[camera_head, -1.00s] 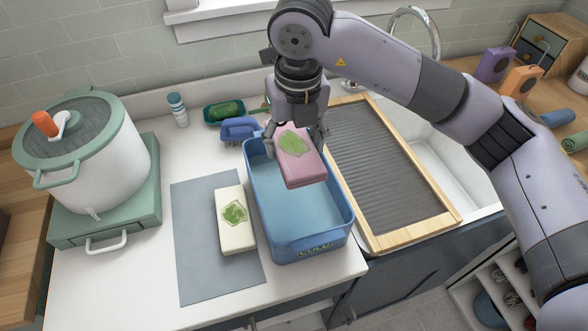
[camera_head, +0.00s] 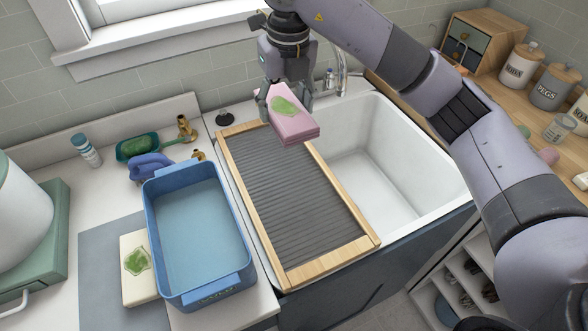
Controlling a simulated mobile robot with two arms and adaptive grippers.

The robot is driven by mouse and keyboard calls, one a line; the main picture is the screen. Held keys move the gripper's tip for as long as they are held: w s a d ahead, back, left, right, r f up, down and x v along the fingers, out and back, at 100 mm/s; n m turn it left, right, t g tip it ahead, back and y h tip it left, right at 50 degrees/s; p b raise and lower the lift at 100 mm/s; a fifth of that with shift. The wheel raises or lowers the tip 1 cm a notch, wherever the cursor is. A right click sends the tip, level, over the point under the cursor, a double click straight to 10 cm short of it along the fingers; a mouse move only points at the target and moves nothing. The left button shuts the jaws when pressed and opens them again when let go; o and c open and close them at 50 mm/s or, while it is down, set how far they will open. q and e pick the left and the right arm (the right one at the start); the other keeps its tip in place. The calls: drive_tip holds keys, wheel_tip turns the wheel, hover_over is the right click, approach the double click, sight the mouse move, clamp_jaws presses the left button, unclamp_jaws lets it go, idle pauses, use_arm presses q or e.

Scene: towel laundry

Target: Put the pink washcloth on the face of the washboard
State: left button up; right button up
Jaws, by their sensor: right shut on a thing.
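The pink washcloth (camera_head: 297,126) is a folded block with a green patch on top. My right gripper (camera_head: 284,97) is shut on its far end and holds it above the upper right part of the washboard. The washboard (camera_head: 290,192) has a grey ribbed face in a pale wooden frame. It lies across the left part of the sink, and its face is bare apart from the part hidden behind the washcloth and gripper. My left gripper is not in view.
A blue tub (camera_head: 198,232) stands empty left of the washboard. A cream folded cloth (camera_head: 136,287) lies on a grey mat (camera_head: 98,262). The white sink basin (camera_head: 385,165) is open on the right. A faucet (camera_head: 343,72) rises behind it. A blue brush (camera_head: 150,166) and green soap dish (camera_head: 138,146) sit at the back.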

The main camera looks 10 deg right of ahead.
wheel_tip(320, 180, down, 8)
drive_tip(key=p, duration=0.4)
hover_over(285, 180)
drive_tip(key=f, duration=0.6)
drive_tip(key=shift+s+d+f, duration=0.1)
drive_tip(key=shift+s+f, duration=0.1)
drive_tip(key=shift+f, duration=0.45)
wheel_tip(285, 180, down, 3)
drive_tip(key=shift+f+p, duration=0.2)
drive_tip(key=shift+p, duration=0.15)
drive_tip(key=shift+f, duration=0.4)
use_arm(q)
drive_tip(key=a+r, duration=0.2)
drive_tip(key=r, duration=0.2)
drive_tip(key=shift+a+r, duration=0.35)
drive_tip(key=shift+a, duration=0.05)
